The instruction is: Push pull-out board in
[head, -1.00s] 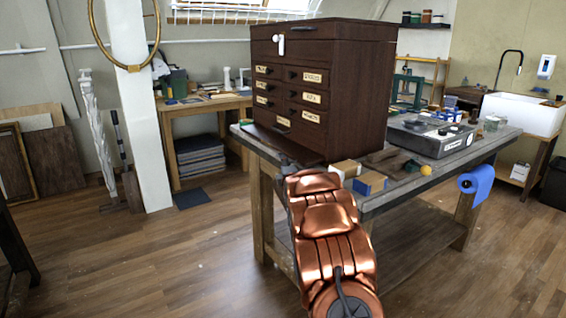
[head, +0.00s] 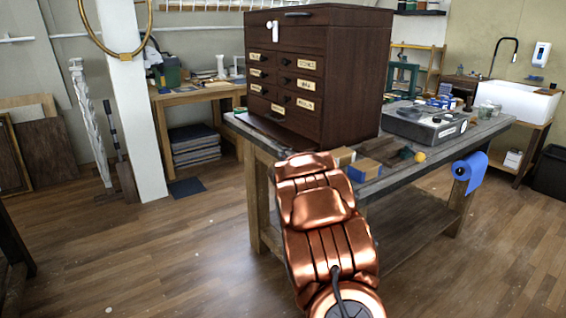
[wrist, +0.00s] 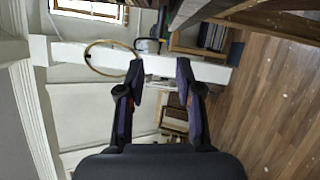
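The dark brown wooden chest (head: 310,70) stands on the workbench, with several small labelled drawers. A thin dark board (head: 268,131) sticks out at its base, on the drawer side, low over the bench top. My copper arm reaches up to the near bench edge and covers the board's near right end. My gripper is hidden behind the arm in the head view. In the wrist view my gripper (wrist: 160,75) is open and empty, its two dark fingers well apart.
The workbench (head: 400,170) also bears a grey turntable-like box (head: 425,123), small blue and tan boxes (head: 364,170) and a yellow ball (head: 420,157). A blue roll (head: 468,174) hangs at its end. Open wooden floor (head: 180,255) lies to the left.

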